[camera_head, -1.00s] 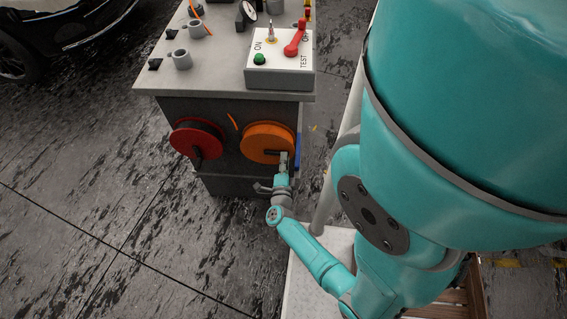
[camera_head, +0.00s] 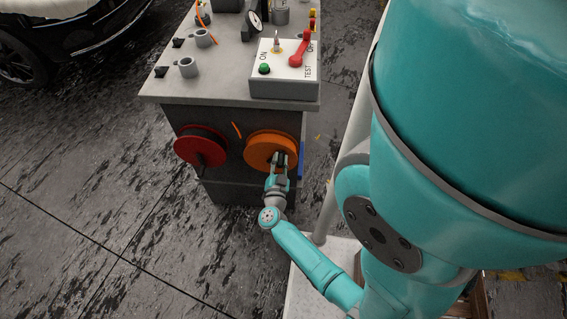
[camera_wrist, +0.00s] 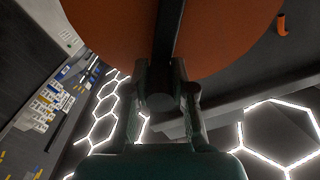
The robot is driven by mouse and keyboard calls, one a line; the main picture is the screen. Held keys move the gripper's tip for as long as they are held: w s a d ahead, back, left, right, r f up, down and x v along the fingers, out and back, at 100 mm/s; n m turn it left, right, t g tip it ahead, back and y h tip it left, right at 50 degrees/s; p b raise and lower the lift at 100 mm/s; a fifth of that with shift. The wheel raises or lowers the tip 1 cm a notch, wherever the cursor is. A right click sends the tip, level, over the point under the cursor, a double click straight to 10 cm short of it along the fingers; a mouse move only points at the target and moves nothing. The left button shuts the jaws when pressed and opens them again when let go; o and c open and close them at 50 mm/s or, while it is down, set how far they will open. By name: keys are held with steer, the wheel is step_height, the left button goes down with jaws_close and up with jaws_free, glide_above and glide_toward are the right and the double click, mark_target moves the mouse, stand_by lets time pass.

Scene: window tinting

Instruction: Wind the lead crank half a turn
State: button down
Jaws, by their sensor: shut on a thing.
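An orange reel (camera_head: 269,146) is on the front of the grey cabinet, at the right. It fills the top of the wrist view (camera_wrist: 110,35). A dark crank arm (camera_wrist: 168,30) runs down across its face to a round handle (camera_wrist: 160,102). My gripper (camera_head: 281,158) is at the lower part of this reel. In the wrist view its two fingers (camera_wrist: 162,82) sit on either side of the crank handle and are shut on it. The fingers hide most of the crank in the head view.
A red reel (camera_head: 199,139) with its own dark crank is left of the orange one. The grey cabinet top (camera_head: 215,82) overhangs both and carries a white switch box (camera_head: 284,88) with a red lever. A dark car (camera_head: 50,45) stands at the upper left.

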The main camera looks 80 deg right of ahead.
mark_target(273, 149)
steer(key=shift+w+d+r+n, duration=0.1)
steer(key=shift+w+r+n, duration=0.15)
steer(key=shift+w+n, duration=0.3)
steer(key=shift+w+r+n, duration=0.25)
steer(key=shift+w+n, duration=0.05)
steer(key=shift+n, duration=0.35)
steer(key=shift+w+r+n, duration=0.15)
steer(key=shift+w+n, duration=0.5)
steer(key=shift+n, duration=0.65)
steer(key=c, duration=1)
jaws_free()
steer(key=shift+s+a, duration=0.15)
steer(key=shift+a, duration=1.85)
steer(key=shift+s+a, duration=0.2)
steer(key=shift+a, duration=1.75)
steer(key=shift+s+a, duration=0.15)
steer(key=shift+a, duration=1.85)
